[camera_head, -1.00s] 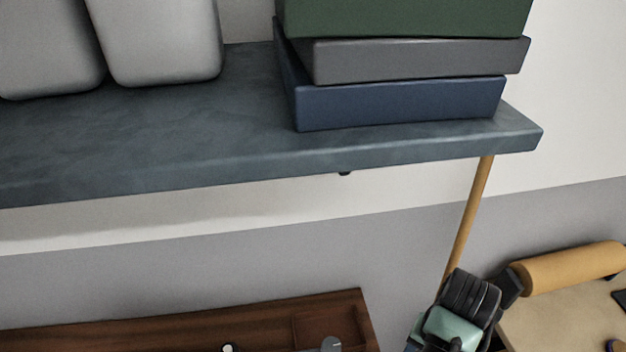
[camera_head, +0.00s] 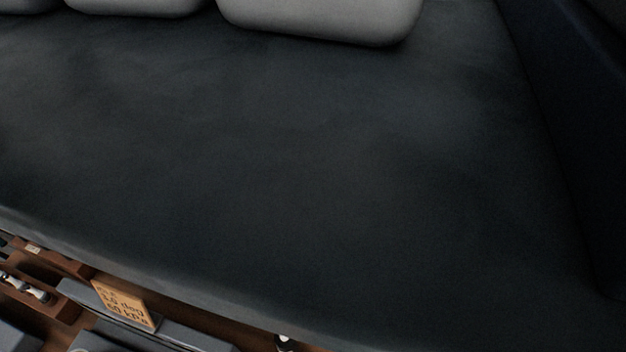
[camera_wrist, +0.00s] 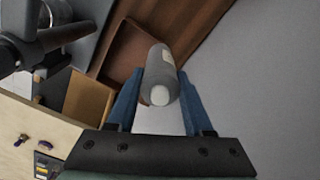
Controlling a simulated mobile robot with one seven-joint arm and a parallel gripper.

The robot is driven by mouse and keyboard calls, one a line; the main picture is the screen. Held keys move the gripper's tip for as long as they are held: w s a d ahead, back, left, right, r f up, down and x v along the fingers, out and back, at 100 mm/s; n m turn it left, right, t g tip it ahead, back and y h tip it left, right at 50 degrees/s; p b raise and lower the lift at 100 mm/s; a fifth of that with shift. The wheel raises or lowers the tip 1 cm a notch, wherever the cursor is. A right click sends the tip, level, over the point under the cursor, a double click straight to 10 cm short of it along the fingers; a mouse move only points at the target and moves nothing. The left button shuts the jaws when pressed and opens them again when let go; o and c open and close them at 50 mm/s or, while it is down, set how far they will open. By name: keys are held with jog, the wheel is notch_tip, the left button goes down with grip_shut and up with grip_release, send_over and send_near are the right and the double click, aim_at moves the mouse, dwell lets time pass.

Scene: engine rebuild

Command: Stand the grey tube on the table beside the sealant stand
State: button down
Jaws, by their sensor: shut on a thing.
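My gripper (camera_wrist: 158,90) shows in the wrist view with its two blue fingers on either side of the grey tube (camera_wrist: 159,62). It is shut on the tube. The tube is grey with a pale label and a whitish round end that faces the camera. A brown wooden tray (camera_wrist: 118,62) lies beyond the tube. A pale wooden table top (camera_wrist: 28,125) is at the lower left, apart from the tube. I cannot make out the sealant stand for sure in either view. The head view does not show my gripper or the tube.
In the wrist view, a dark grey fixture (camera_wrist: 45,40) and an orange-brown block (camera_wrist: 88,100) stand left.

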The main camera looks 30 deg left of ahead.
jog(key=s+a+r+m+p, duration=0.25)
jog(key=s+a+m, duration=0.35)
jog(key=m, duration=0.6)
notch_tip(320, 180, down, 10)
jog(key=p, duration=0.2)
jog(key=shift+f, duration=0.15)
jog(key=shift+f, duration=0.15)
jog(key=shift+c, duration=1.5)
grip_release()
